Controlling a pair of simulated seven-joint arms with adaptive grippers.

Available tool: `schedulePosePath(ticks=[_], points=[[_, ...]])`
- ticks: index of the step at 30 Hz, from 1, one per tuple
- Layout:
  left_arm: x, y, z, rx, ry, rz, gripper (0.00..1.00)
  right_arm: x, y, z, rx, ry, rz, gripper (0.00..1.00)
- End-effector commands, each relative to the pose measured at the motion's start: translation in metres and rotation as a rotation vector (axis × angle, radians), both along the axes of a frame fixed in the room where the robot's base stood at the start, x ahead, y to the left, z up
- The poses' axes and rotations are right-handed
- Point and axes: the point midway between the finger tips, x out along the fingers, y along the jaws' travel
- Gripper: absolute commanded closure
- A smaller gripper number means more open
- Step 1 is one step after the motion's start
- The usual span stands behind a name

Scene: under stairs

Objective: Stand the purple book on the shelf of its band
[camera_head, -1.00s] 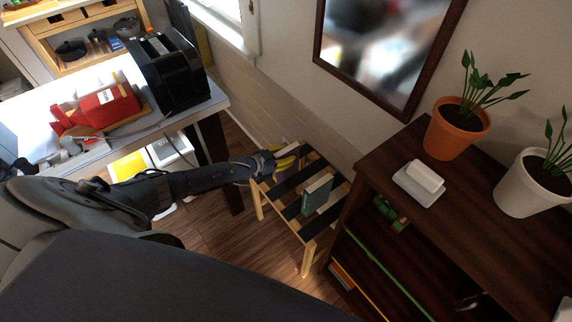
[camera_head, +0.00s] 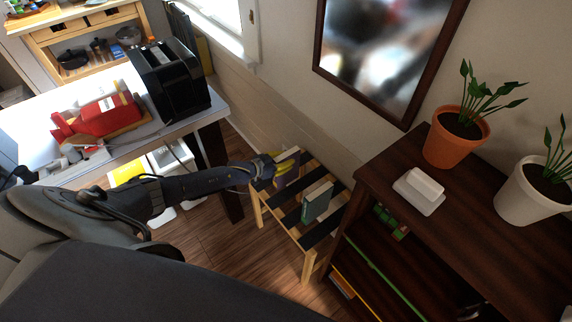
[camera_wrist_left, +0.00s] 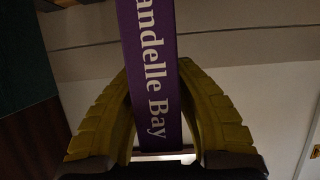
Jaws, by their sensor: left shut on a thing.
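The purple book (camera_head: 289,174) is upright at the far end of the slatted wooden rack, its pale page edges facing up. My left gripper (camera_head: 271,167) has its yellow fingers around it. I cannot tell whether the book's lower edge touches the slats. The dark bookcase (camera_head: 385,170) at the right has a green strip (camera_head: 372,262) and a yellow strip (camera_head: 372,302) on its shelves; no purple band shows. My right gripper is not in view.
A teal book (camera_head: 317,203) stands on the slatted rack (camera_head: 301,238), close to the purple one. A table (camera_head: 213,108) with a black toaster (camera_head: 170,78) is at left.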

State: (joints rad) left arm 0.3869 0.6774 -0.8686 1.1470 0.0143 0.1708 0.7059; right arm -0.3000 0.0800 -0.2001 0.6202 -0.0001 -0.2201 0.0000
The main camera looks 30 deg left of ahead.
Motion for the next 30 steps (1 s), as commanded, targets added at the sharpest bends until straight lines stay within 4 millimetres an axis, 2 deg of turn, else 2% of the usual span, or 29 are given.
schedulePosePath(ticks=[12, 18, 24, 30], points=[[0.000, 0.000, 0.095, 0.000, -0.005, -0.003, 1.00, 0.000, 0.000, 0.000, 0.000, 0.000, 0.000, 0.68], [0.001, 0.000, 0.135, 0.000, -0.005, -0.003, 1.00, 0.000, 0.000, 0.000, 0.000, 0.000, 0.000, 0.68], [0.000, -0.001, 0.162, -0.002, -0.004, -0.002, 1.00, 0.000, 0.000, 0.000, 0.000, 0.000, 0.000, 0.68], [0.000, 0.000, 0.176, -0.001, -0.002, 0.000, 1.00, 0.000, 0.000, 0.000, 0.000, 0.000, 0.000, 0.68]])
